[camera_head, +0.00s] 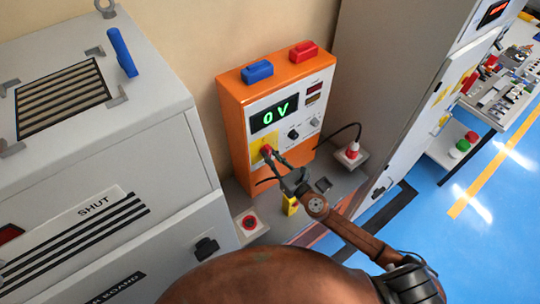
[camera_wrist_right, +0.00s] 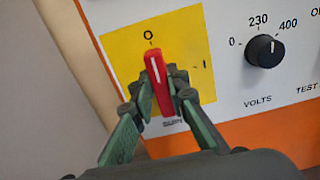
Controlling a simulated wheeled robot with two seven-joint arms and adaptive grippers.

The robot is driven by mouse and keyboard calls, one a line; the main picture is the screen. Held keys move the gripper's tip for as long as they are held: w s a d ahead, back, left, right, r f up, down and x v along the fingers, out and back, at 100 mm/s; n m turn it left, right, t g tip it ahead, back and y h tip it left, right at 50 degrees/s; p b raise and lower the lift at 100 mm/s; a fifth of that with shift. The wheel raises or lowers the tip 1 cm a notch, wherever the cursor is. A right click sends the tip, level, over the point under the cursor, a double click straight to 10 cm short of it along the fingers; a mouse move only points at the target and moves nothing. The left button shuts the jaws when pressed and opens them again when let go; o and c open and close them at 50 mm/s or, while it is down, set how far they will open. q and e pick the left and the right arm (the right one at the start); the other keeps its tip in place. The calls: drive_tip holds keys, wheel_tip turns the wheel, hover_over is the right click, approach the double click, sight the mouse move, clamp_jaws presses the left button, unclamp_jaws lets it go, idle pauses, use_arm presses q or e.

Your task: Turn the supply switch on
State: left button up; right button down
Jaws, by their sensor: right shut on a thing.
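The supply switch (camera_wrist_right: 157,80) is a red rotary handle with a white line on a yellow plate (camera_wrist_right: 118,50). In the right wrist view its line points up toward the "O" mark, and an "I" mark is to its right. In the head view the red switch (camera_head: 266,150) is at the lower left of the orange supply box (camera_head: 232,122), whose green display (camera_head: 275,115) reads 0 V. My right gripper (camera_head: 275,158) is shut on the switch handle, one finger on each side; the right wrist view also shows the gripper (camera_wrist_right: 160,103). My left gripper is not in view.
A volts knob (camera_wrist_right: 265,50) is right of the yellow plate. Blue (camera_head: 257,71) and red (camera_head: 304,51) blocks sit on the box. A grey cabinet (camera_head: 175,110) stands left, another (camera_head: 375,80) right. A red button (camera_head: 250,222) is below.

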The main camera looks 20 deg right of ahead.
drive_tip(key=m+b, duration=0.1)
drive_tip(key=m, duration=0.3)
drive_tip(key=shift+d, duration=0.15)
drive_tip(key=m, duration=0.4)
drive_tip(key=m+p, duration=0.1)
drive_tip(key=m, duration=0.8)
drive_tip(key=shift+w+d+f, duration=0.15)
drive_tip(key=shift+d+f, duration=0.1)
drive_tip(key=shift+f, duration=0.1)
drive_tip(key=shift+m, duration=0.4)
drive_tip(key=c, duration=1.9)
unclamp_jaws()
